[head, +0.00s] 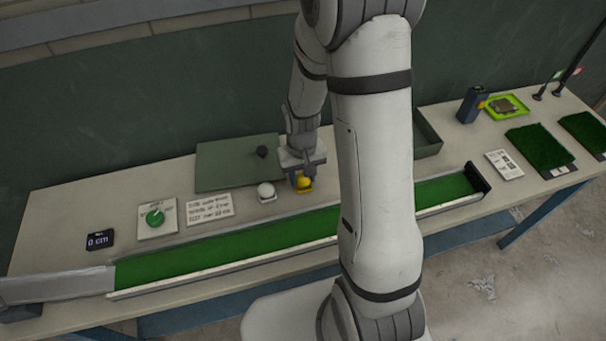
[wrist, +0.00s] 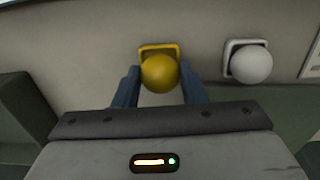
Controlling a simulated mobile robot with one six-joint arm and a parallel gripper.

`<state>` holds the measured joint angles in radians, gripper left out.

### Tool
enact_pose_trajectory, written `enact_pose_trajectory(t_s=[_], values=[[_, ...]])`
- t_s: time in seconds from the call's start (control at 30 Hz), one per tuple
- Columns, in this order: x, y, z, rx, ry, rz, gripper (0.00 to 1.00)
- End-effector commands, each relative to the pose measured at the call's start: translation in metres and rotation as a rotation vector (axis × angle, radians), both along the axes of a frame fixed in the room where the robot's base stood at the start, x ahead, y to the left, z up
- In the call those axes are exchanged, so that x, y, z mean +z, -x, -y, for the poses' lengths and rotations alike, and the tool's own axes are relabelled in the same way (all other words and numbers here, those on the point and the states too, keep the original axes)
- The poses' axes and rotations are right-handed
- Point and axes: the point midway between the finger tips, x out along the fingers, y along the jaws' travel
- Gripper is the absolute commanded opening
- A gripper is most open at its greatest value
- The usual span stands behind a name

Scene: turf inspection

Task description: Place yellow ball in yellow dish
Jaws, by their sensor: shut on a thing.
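The yellow ball (wrist: 160,73) is between the two blue-grey fingers of my gripper (wrist: 160,88), which is shut on it. The yellow dish (wrist: 158,47) is a small square tray whose far rim shows just beyond the ball in the wrist view. The ball hides most of the dish. I cannot tell whether the ball touches the dish or is just above it. In the head view my gripper (head: 303,178) points down at the table, with the yellow ball (head: 304,183) at its tips.
A white ball (wrist: 250,64) sits in a white square dish (wrist: 229,46) beside the yellow one. A long green turf channel (head: 215,243) runs along the table's front. A green-grey board (head: 222,165) lies behind. A dial card (head: 157,217) and text card (head: 209,207) lie left.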

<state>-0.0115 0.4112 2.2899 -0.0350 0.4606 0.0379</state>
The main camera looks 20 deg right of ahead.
Motion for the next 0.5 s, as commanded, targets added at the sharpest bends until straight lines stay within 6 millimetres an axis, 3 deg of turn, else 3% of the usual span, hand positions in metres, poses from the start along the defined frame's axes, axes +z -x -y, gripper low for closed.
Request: enact_pose_trajectory(t_s=[0.4, 0.43, 0.5], values=[[-0.0079, 0.0001, 0.0007, -0.001, 0.0, 0.001, 0.12], [-0.0068, -0.0001, 0.0007, -0.002, 0.0, 0.001, 0.39], [-0.0061, 0.0, 0.0008, -0.002, 0.0, 0.001, 0.45]])
